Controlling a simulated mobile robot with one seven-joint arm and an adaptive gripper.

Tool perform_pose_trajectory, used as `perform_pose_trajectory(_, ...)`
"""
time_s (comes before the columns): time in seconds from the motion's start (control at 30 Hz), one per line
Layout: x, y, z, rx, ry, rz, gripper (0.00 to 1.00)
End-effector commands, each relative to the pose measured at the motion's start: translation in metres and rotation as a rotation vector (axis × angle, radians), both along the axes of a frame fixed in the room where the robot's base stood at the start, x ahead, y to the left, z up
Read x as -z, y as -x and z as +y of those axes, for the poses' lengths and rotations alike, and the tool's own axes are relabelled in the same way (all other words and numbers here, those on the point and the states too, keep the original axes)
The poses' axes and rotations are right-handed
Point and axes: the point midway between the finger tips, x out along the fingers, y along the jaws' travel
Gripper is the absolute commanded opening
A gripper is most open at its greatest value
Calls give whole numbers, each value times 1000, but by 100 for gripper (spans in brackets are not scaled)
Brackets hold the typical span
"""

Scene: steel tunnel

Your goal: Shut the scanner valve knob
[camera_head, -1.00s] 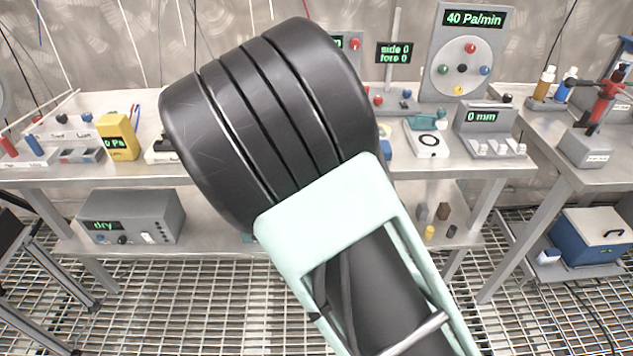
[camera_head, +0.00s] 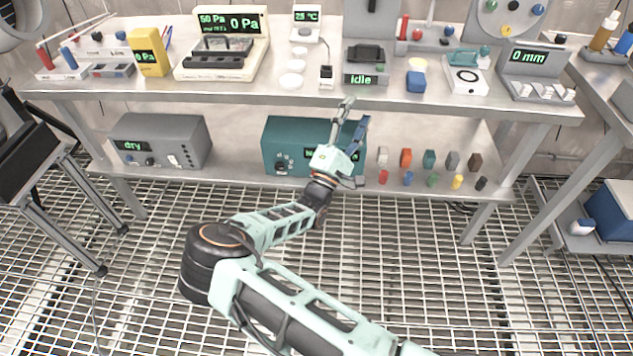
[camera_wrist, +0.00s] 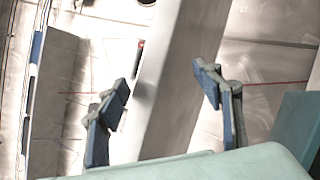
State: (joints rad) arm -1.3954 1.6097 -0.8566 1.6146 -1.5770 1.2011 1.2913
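No scanner valve knob can be made out for certain in either view. Small knobs show on the teal box (camera_head: 275,135) on the lower shelf and on the grey box reading "dry" (camera_head: 135,135); I cannot tell whether either is the scanner. My gripper (camera_head: 354,112) is at the front edge of the bench, just below the device reading "idle" (camera_head: 366,79) and in front of the teal box, hiding part of its display. In the wrist view my gripper (camera_wrist: 165,105) has its two fingers wide apart, with nothing between them.
The bench (camera_head: 300,93) carries a white two-display unit (camera_head: 190,72), a yellow meter (camera_head: 150,52), a blue block (camera_head: 416,80) and a "0 mm" unit (camera_head: 535,70). Several small coloured blocks stand on the lower shelf (camera_head: 345,187). The grating floor (camera_head: 480,310) in front is open.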

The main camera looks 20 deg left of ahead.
Motion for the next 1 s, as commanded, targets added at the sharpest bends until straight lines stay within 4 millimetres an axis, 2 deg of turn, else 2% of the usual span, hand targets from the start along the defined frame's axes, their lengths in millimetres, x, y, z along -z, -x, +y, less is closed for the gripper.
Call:
perform_pose_trajectory(0.03,235,84,86,-243,155,444,40)
perform_pose_trajectory(0.1,258,92,88,-288,198,461,40)
perform_pose_trajectory(0.2,280,100,90,-327,238,477,40)
perform_pose_trajectory(0.37,291,98,92,-349,255,486,40)
perform_pose_trajectory(0.47,292,86,95,-349,253,485,40)
perform_pose_trajectory(0.6,282,54,98,-341,248,467,40)
perform_pose_trajectory(0.8,282,20,106,-341,247,474,40)
perform_pose_trajectory(1.0,280,-1,111,-340,246,474,40)
